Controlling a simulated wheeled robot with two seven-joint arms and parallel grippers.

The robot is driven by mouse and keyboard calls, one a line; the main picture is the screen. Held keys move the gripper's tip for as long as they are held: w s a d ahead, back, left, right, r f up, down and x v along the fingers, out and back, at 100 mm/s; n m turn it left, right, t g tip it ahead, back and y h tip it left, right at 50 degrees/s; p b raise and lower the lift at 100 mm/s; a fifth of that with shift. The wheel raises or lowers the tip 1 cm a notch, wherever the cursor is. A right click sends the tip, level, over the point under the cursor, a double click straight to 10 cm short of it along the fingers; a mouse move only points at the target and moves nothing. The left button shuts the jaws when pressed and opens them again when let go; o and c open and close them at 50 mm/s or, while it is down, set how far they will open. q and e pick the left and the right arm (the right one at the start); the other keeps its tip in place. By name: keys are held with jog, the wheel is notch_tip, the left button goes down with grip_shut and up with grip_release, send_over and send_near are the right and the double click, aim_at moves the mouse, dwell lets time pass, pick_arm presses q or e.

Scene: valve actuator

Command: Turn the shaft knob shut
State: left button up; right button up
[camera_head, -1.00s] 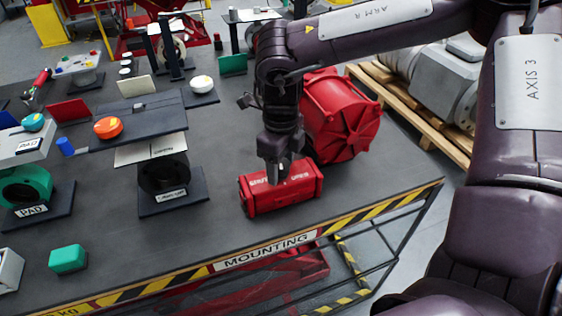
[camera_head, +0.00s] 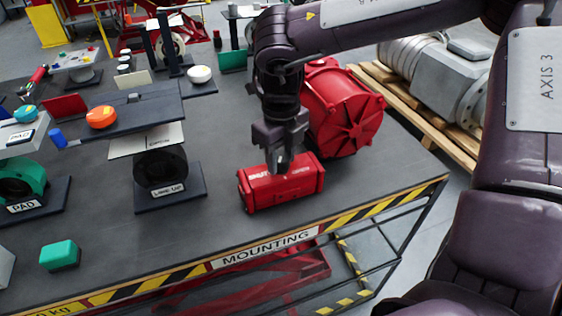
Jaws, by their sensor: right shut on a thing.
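A red actuator box (camera_head: 281,187) lies on the dark bench near its front right, with white lettering on top, "SHUT" at the left end and what looks like "OPEN" at the right. My right gripper (camera_head: 283,164) points down onto the middle of the box top between the two words. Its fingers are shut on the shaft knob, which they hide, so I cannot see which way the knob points. My left gripper is not in view.
A large red drum (camera_head: 343,110) stands close behind the box. A line-up stand (camera_head: 161,171) with a dark plate and orange knob (camera_head: 101,117) is to the left. A green block (camera_head: 60,255) lies front left.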

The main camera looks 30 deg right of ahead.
aim_at(281, 156)
jog(key=m+b, duration=0.3)
jog(key=m, duration=0.2)
jog(key=shift+w+m, duration=0.1)
jog(key=shift+m, duration=0.2)
jog(key=m+b, duration=0.2)
jog(key=m, duration=0.1)
jog(key=shift+m+b, duration=0.45)
jog(key=shift+m, duration=0.85)
jog(key=shift+r, duration=0.1)
jog(key=o, duration=1)
jog(key=shift+r+p, duration=0.6)
jog(key=shift+r, duration=3.25)
